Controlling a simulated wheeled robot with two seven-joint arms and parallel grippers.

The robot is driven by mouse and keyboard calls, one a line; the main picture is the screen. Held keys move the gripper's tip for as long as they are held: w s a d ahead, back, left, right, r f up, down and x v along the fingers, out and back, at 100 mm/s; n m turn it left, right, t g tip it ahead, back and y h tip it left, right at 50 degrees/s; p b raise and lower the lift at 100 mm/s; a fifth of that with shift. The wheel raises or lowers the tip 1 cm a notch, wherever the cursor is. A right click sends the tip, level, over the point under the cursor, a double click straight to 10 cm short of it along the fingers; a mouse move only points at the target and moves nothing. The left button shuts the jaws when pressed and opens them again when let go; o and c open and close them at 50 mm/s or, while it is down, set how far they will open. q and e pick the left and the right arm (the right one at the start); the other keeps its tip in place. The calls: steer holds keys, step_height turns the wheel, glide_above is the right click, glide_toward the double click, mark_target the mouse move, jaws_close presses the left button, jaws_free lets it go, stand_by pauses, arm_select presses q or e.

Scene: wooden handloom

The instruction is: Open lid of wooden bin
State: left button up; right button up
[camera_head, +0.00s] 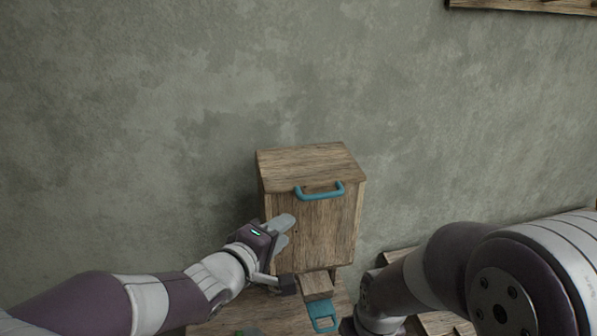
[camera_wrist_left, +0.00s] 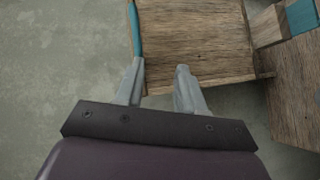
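The wooden bin (camera_head: 312,235) stands against the wall, and its lid (camera_head: 305,163) lies flat and closed on top. A teal handle (camera_head: 320,192) is at the lid's front edge. My left gripper (camera_head: 287,231) is at the bin's left front, below and left of the handle. In the left wrist view, the two fingers of the left gripper (camera_wrist_left: 160,66) are apart with nothing between them. The handle (camera_wrist_left: 134,30) runs up from beside the left finger; whether they touch I cannot tell. The bin's front (camera_wrist_left: 195,40) lies beyond the fingers.
A small wooden block (camera_head: 316,286) and a teal piece (camera_head: 322,315) are below the bin's front. A wooden surface (camera_head: 285,318) lies beneath. The grey wall (camera_head: 130,120) is close behind the bin. My right arm fills the lower right; its gripper is out of sight.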

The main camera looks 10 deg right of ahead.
mark_target(319, 198)
arm_select(q)
steer(key=w+d+n+p, duration=0.1)
steer(key=w+d, duration=0.1)
steer(key=d, duration=0.1)
steer(key=w+d+r+n+h+p, duration=0.1)
steer(key=w+d, duration=0.2)
steer(key=w+d+n+p, duration=0.1)
steer(key=w+d, duration=0.1)
steer(key=d, duration=0.1)
steer(key=shift+w+r+h+p, duration=0.15)
steer(key=shift+w+h+p, duration=0.15)
steer(key=shift+p, duration=0.05)
steer(key=shift+w+d, duration=0.25)
steer(key=shift+d, duration=0.1)
steer(key=shift+w+f, duration=0.25)
jaws_close()
arm_select(e)
steer(key=r, duration=0.4)
steer(key=shift+s+r, duration=0.1)
steer(key=shift+s, duration=0.1)
